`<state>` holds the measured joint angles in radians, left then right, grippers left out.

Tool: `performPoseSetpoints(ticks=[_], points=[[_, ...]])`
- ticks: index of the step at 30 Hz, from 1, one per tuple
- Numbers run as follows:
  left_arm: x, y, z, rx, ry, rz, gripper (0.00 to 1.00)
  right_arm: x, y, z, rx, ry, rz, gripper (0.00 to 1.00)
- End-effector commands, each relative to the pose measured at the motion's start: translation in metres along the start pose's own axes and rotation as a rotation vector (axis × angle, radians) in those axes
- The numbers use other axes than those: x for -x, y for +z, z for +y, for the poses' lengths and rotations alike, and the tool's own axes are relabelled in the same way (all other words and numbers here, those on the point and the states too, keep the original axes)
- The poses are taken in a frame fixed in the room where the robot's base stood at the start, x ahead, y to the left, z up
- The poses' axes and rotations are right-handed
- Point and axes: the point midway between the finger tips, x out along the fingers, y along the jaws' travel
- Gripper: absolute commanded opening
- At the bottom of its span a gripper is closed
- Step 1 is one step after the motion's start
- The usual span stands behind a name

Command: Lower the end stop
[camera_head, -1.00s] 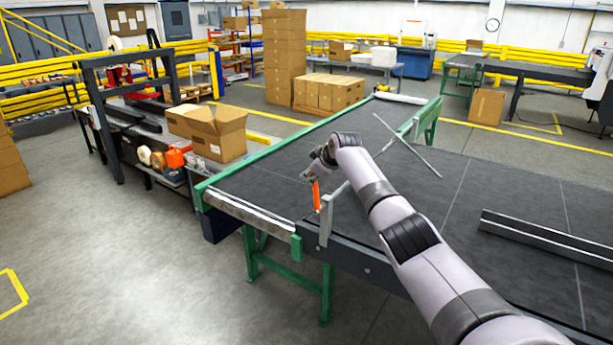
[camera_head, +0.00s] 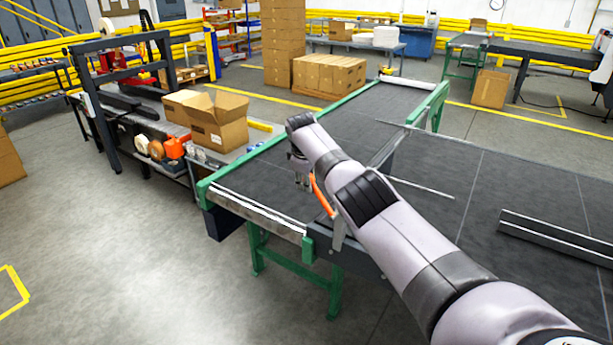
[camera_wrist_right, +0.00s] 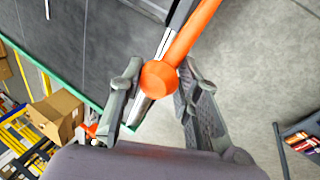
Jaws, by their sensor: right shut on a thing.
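The end stop's orange handle (camera_head: 321,195) leans with its top to the left, beside a grey upright bracket (camera_head: 338,232) at the conveyor's near edge. A grey crossbar (camera_head: 388,149), apparently part of the end stop, spans the dark belt and is partly hidden by my right arm. My right gripper (camera_head: 302,183) is at the handle's upper end, over the belt. In the right wrist view, the handle's round orange end (camera_wrist_right: 159,78) sits between the two fingers of the right gripper (camera_wrist_right: 157,88). My left gripper is not in view.
The belt (camera_head: 260,180) has a green side rail (camera_head: 285,133) and a roller (camera_head: 255,212) at its end. A thin rod (camera_head: 420,187) shows over the belt behind my arm. A long metal rail (camera_head: 555,238) lies at right. An open carton (camera_head: 218,122) stands on the bench behind.

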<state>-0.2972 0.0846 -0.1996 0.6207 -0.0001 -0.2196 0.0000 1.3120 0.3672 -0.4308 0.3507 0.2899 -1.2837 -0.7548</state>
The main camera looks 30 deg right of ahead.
Motion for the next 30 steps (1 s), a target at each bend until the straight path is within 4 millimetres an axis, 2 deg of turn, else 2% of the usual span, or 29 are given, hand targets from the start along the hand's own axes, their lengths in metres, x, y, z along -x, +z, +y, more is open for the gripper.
performPoseSetpoints(ticks=[11, 12, 21, 30], points=[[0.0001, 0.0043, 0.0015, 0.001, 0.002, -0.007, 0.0, -0.0008, 0.0025, -0.0001, 0.008, 0.001, -0.011, 0.0], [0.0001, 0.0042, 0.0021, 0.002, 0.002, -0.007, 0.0, -0.0009, 0.0025, -0.0002, 0.008, 0.001, -0.012, 0.31], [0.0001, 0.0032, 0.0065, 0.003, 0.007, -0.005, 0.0, -0.0008, 0.0018, -0.0009, 0.005, -0.002, -0.009, 0.51], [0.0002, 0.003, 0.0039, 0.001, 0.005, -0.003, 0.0, -0.0001, 0.001, -0.0011, 0.003, -0.003, -0.007, 0.51]])
